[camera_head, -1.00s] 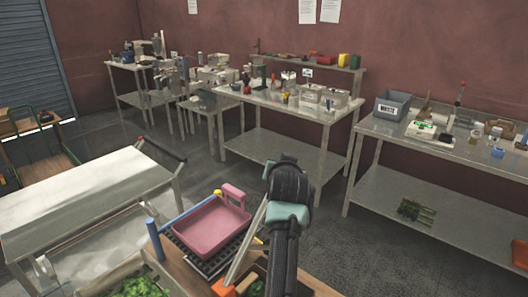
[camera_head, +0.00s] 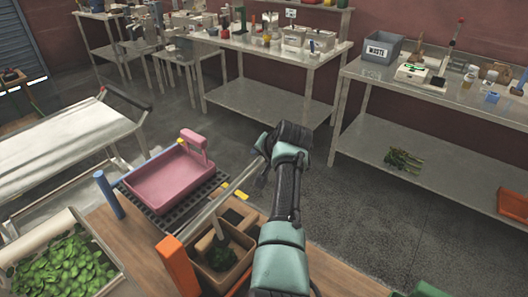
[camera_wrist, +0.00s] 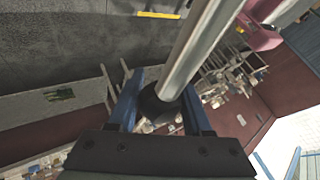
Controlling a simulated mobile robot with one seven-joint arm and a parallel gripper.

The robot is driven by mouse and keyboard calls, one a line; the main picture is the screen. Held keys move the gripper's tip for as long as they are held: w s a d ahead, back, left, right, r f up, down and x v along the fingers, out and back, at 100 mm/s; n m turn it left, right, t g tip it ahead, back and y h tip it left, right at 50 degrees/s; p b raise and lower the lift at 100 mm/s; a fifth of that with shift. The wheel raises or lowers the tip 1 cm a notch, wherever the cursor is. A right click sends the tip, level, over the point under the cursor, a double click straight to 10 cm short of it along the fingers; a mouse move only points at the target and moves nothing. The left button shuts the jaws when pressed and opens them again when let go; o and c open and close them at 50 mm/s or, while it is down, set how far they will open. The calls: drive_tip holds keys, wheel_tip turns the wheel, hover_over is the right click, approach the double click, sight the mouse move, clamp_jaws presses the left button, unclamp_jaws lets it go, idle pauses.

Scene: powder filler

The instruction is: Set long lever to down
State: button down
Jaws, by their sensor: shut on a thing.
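The long lever (camera_head: 218,201) is a straight metal rod that slants up to the right from beside an orange block (camera_head: 176,264) on the wooden bench. In the wrist view the rod (camera_wrist: 200,50) ends in a black round knob (camera_wrist: 158,103). The blue fingers of my gripper (camera_wrist: 161,110) are on either side of that knob and shut on it. In the head view my gripper (camera_head: 261,167) is at the rod's upper right end, partly hidden by my wrist. The lever's pivot is not clear in either view.
A pink tray (camera_head: 165,185) stands on a dark grate left of the lever. A planter (camera_head: 222,262) with a plant is below it. A bin of green leaves (camera_head: 62,268) is at lower left. Steel tables (camera_head: 270,68) stand behind, with open floor between.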

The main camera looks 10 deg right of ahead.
drive_tip(key=shift+s+a+f, duration=0.1)
drive_tip(key=shift+f, duration=0.6)
drive_tip(key=c, duration=0.7)
unclamp_jaws()
drive_tip(key=o, duration=0.3)
drive_tip(key=shift+a+r, duration=0.1)
drive_tip(key=shift+r, duration=0.1)
drive_tip(key=shift+o, duration=0.2)
drive_tip(key=shift+r, duration=0.1)
